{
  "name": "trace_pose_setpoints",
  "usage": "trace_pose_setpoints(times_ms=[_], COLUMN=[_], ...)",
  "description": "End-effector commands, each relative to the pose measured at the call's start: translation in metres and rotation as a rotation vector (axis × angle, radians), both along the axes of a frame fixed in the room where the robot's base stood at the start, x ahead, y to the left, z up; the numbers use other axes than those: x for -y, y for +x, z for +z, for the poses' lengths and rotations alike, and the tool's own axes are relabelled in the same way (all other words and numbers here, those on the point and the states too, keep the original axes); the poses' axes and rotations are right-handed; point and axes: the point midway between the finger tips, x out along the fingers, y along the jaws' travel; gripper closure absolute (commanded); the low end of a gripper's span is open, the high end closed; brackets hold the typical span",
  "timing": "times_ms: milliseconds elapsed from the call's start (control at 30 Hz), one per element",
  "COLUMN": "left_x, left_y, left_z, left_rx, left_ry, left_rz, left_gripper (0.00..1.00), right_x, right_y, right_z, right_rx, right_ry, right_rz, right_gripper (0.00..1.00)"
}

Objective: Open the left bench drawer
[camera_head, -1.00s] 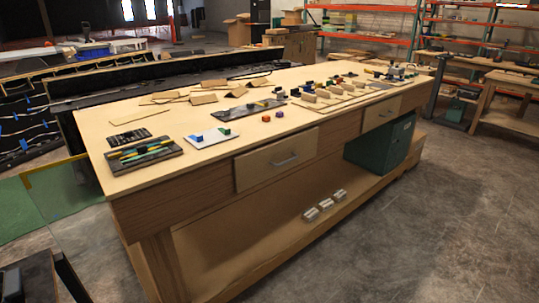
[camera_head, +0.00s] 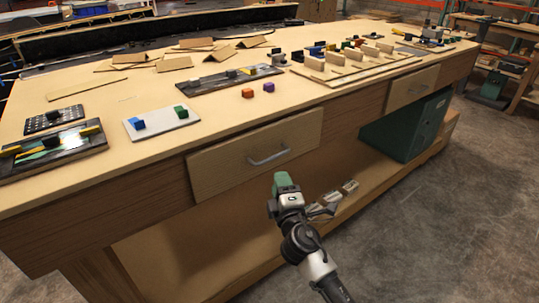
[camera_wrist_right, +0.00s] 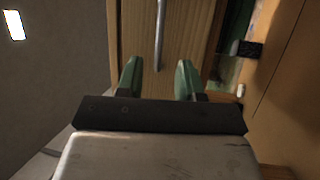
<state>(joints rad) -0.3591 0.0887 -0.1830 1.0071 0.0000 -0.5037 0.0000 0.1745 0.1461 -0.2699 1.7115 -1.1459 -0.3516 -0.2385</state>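The left bench drawer (camera_head: 222,165) is a pale wooden front below the bench top, and it looks shut. Its silver bar handle (camera_head: 269,156) runs across the middle of the front. My right gripper (camera_head: 284,180) has green fingertips and is just below and in front of the handle in the head view, apart from it. In the right wrist view its two fingers (camera_wrist_right: 159,80) are spread with nothing between them, and the handle (camera_wrist_right: 160,35) stands ahead, in line with the gap. My left gripper is not in view.
The workbench (camera_head: 140,90) carries a white board (camera_head: 163,125) with blue and green blocks, trays and wooden pieces. A second drawer (camera_head: 412,88) is further right, above a green cabinet (camera_head: 425,125). Silver parts (camera_head: 333,197) lie on the lower shelf. The floor in front is clear.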

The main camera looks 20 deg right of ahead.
Motion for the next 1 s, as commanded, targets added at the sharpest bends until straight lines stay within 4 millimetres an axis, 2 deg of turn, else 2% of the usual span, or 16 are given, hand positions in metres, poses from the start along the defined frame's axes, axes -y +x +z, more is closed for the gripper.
trace_pose_setpoints(times_ms=[300, 500, 633, 900, 1000], left_x=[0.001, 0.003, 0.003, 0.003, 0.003], left_y=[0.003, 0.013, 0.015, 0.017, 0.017], left_z=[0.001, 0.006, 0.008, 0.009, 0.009], left_rx=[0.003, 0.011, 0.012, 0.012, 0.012], left_ry=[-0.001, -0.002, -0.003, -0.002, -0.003], left_rz=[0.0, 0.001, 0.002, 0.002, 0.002], left_gripper=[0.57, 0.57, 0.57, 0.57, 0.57], right_x=[0.003, 0.004, 0.005, 0.005, 0.005], right_y=[0.06, 0.085, 0.092, 0.093, 0.093], right_z=[0.011, 0.014, 0.015, 0.016, 0.016], right_rx=[0.0, -0.002, -0.002, -0.003, -0.003], right_ry=[0.001, 0.002, 0.003, 0.003, 0.003], right_rz=[-0.001, 0.0, 0.001, 0.001, 0.001], right_gripper=[0.63, 0.63, 0.63, 0.63, 0.77])
